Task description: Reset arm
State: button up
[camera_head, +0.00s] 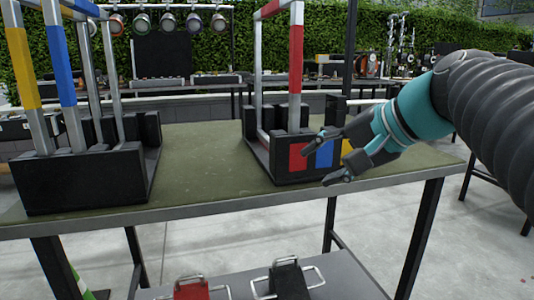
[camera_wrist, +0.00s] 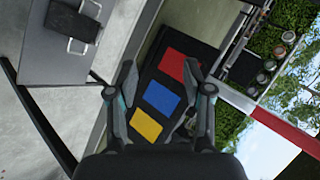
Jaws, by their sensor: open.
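My gripper (camera_head: 322,160) is open and empty in the head view, at the right end of a green-topped table (camera_head: 200,150). Its fingers are in front of a black holder (camera_head: 262,150) with red, blue and yellow patches on its front face. In the wrist view the open fingers of my gripper (camera_wrist: 158,85) frame the holder's coloured patches (camera_wrist: 160,97). A frame with a red and white post (camera_head: 296,55) stands up from the holder. My arm reaches in from the right and hides part of the table's right end.
A second black holder (camera_head: 85,180) with yellow-and-grey and blue-and-grey posts stands at the table's left. A lower shelf (camera_head: 340,283) carries a red handled block (camera_head: 192,289) and a black handled block (camera_head: 289,281). Benches, lamps and a hedge are behind.

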jog(key=s+d+f+n+h, duration=0.2)
jog(key=s+f, duration=0.2)
jog(key=f, duration=0.4)
jog(key=s+d+f+n+g+h, duration=0.1)
jog(key=s+d+f+n+h, duration=0.1)
jog(key=s+f, duration=0.3)
jog(key=s+d+f+n+h+p, duration=0.1)
jog(key=s+d+f+n+h, duration=0.1)
jog(key=f, duration=0.9)
jog(key=shift+s+d+f+g+h, duration=0.15)
jog(key=shift+s+f+g+h, duration=0.35)
jog(key=shift+s, duration=0.65)
jog(key=shift+r, duration=0.15)
